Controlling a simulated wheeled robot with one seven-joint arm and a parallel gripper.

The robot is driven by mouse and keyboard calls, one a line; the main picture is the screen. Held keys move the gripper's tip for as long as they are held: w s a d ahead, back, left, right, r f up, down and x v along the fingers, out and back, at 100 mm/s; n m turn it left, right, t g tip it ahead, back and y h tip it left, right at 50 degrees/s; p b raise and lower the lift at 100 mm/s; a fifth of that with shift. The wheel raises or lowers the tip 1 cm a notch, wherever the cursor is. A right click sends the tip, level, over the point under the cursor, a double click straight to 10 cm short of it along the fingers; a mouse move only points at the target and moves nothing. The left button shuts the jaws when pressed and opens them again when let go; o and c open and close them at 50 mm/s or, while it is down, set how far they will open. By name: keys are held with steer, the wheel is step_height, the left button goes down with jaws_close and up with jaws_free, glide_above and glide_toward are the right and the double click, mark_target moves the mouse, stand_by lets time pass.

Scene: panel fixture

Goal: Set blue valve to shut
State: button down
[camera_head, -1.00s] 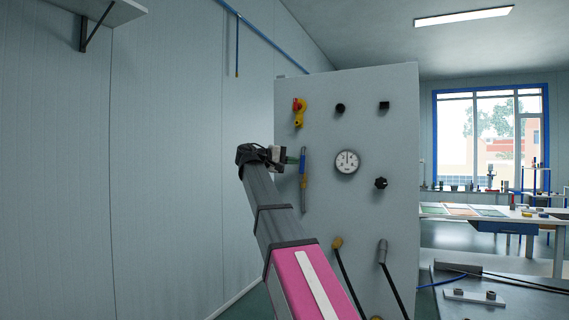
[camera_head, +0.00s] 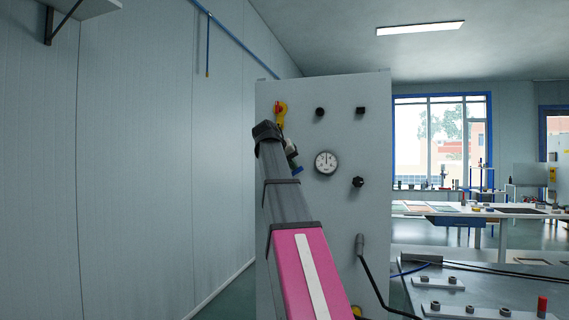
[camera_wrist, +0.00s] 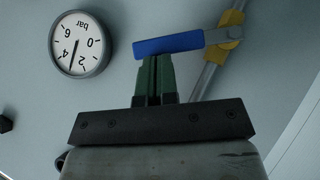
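The blue valve handle (camera_wrist: 168,43) lies across the pipe (camera_wrist: 212,75) in the wrist view, close to square to it. A yellow fitting (camera_wrist: 232,18) is at its pivot end. My gripper (camera_wrist: 154,58) has its green fingers close together, tips at the lower edge of the handle near its free end. They look in contact with it, not around it. In the head view the handle's blue end (camera_head: 297,169) shows beside my wrist. My arm hides the pipe and most of the valve there.
The panel (camera_head: 345,230) carries a round gauge (camera_head: 326,162), a red and yellow switch (camera_head: 281,112), black knobs (camera_head: 358,182) and a grey-ended lever or hose (camera_head: 361,245). The gauge also shows in the wrist view (camera_wrist: 80,43). A plain wall is at the left.

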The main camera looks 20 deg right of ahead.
mark_target(299, 170)
steer(key=d+f+m+t+y, duration=0.1)
steer(key=s+d+f+m+y, duration=0.1)
steer(key=y, duration=0.1)
steer(key=shift+s+f+t, duration=0.2)
steer(key=shift+s+t, duration=0.05)
steer(key=shift+t, duration=0.15)
steer(key=shift+d+f, duration=0.1)
steer(key=shift+f, duration=0.35)
